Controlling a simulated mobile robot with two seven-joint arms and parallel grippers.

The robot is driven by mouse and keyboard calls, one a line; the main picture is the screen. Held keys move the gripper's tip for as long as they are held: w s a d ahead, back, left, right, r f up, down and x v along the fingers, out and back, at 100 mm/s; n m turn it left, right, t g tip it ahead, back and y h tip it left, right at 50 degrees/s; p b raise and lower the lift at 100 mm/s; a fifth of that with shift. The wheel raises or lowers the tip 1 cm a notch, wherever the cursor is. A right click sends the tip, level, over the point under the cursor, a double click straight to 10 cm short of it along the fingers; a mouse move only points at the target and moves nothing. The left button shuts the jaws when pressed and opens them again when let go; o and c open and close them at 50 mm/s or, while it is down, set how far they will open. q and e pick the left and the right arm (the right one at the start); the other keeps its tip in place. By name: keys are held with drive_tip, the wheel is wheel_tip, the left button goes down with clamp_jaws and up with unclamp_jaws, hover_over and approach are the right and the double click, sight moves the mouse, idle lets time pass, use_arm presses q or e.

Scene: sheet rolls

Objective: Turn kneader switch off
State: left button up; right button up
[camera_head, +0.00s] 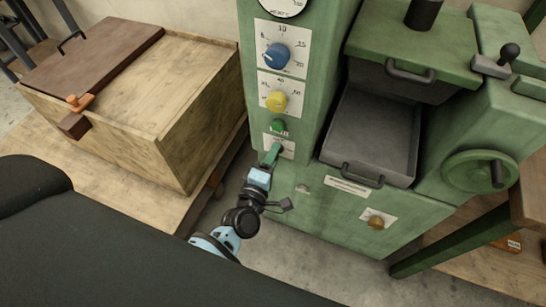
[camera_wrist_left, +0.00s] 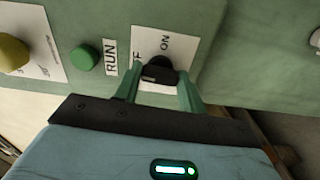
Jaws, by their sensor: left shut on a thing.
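The kneader switch is a small black rotary knob (camera_wrist_left: 158,72) on a white plate (camera_wrist_left: 165,45) marked ON, with a second, partly hidden marking ending in F. My left gripper (camera_wrist_left: 160,82) has its two green fingers on either side of the knob and is shut on it. In the head view the left gripper (camera_head: 272,155) reaches up to the plate low on the green machine's front (camera_head: 310,190), and covers most of the knob. The knob's exact pointing is hard to tell. My right gripper is not in view.
A green button (camera_head: 278,126) labelled RUN sits just above the switch plate, with a yellow knob (camera_head: 277,101) and a blue knob (camera_head: 277,56) higher up. A grey tray (camera_head: 365,135) juts out at right. A wooden chest (camera_head: 180,100) stands at left.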

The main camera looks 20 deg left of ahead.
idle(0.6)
use_arm(q)
drive_tip(key=o, duration=1)
drive_tip(key=shift+n, duration=0.3)
drive_tip(key=shift+s+a, duration=0.1)
drive_tip(key=shift+s, duration=3.75)
